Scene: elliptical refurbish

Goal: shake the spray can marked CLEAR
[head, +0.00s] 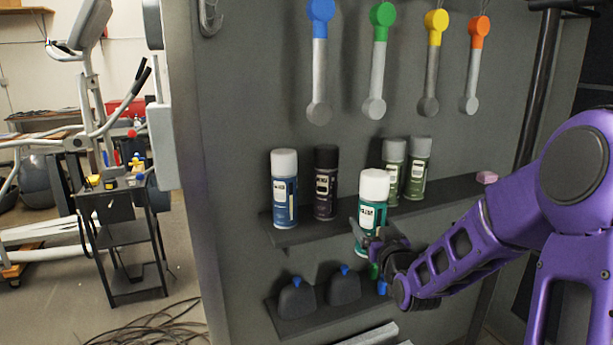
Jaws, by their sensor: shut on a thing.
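A teal spray can (369,215) with a white cap and a pale label is in my gripper (370,234) in the head view. My gripper is shut around the can's lower part and holds it nearly upright in front of the upper shelf (450,190). The lettering on its label is too small to read, so I cannot tell whether it says CLEAR. My fingers hide part of the can's base.
On the shelf stand a blue can (285,195), a dark can (326,185) and two grey-green cans (416,168), (393,165). A pink block (486,178) lies at its right. Colored-ended tools (376,65) hang above. Dark blue-topped items (297,298) sit below.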

